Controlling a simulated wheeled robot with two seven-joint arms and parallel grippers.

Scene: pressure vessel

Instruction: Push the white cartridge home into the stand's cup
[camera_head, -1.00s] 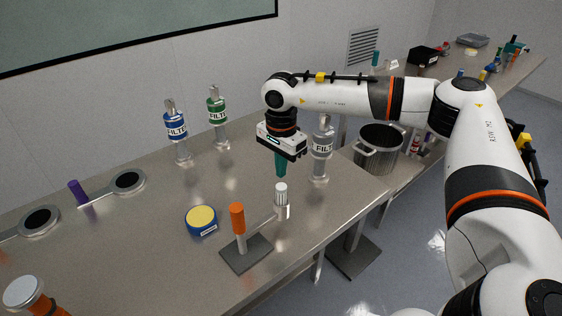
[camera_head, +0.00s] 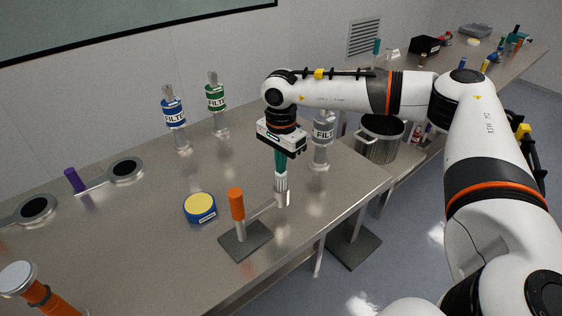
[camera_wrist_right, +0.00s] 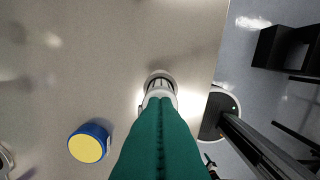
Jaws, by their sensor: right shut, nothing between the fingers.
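The white cartridge (camera_head: 281,182) stands upright in the cup (camera_head: 282,198) at the end of the stand's side arm. The stand has a dark square base (camera_head: 246,241) and an orange-topped post (camera_head: 237,205). My right gripper (camera_head: 280,171) points down directly over the cartridge, its teal fingers shut and empty. The fingertips appear to meet the cartridge's top; whether they press on it I cannot tell. In the right wrist view, the closed fingers (camera_wrist_right: 160,104) cover part of the cartridge (camera_wrist_right: 158,86). How deep it sits is unclear. My left gripper is not in view.
A blue-and-yellow round tin (camera_head: 200,207) lies left of the stand. The table's right edge is close to the stand. A steel pot (camera_head: 380,140) is beyond it.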

